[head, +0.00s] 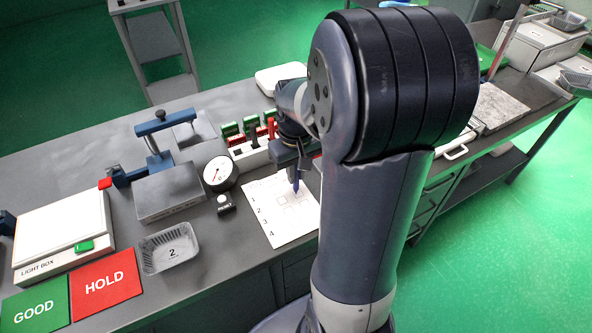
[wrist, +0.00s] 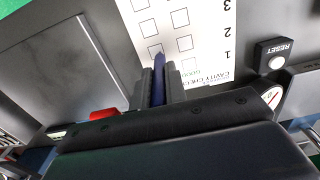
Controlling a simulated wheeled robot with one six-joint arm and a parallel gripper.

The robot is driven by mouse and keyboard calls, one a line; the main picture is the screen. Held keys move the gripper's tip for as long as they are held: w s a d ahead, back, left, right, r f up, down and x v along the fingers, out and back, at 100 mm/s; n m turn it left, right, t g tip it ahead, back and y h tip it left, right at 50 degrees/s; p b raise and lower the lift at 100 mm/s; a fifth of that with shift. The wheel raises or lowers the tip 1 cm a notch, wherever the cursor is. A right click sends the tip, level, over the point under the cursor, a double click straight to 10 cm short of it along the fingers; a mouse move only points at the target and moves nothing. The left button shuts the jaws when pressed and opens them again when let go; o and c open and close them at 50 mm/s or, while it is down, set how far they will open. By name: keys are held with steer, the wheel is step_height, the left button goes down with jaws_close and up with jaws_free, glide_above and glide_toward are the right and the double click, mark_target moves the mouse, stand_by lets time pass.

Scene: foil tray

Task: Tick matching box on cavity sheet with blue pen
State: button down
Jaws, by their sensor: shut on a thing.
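The white cavity sheet (head: 285,228) lies on the bench with rows numbered 1 to 4 and small printed boxes. It also shows upside down in the wrist view (wrist: 207,30), with boxes in two columns. My gripper (head: 293,168) is over the upper right part of the sheet, shut on the blue pen (head: 296,185). In the wrist view the pen (wrist: 158,80) stands between the two fingers, tip toward the sheet near the row 1 and 2 boxes. I cannot tell whether the tip touches the paper. The foil tray (head: 177,262) stands left of the sheet, marked 2 inside.
A dial gauge (head: 220,173) and a RESET button box (head: 226,204) stand just left of the sheet. A rack with green and red items (head: 249,152) is behind it. The GOOD (head: 36,308) and HOLD (head: 107,284) mats and a light box (head: 62,235) lie farther left.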

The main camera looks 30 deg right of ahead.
steer(key=shift+s+d, duration=0.2)
steer(key=shift+s, duration=0.1)
stand_by(0.9)
steer(key=shift+w+d+p, duration=0.3)
steer(key=shift+w+p, duration=0.15)
stand_by(1.1)
step_height(320, 180, up, 6)
steer(key=p, duration=0.5)
stand_by(0.4)
stand_by(0.4)
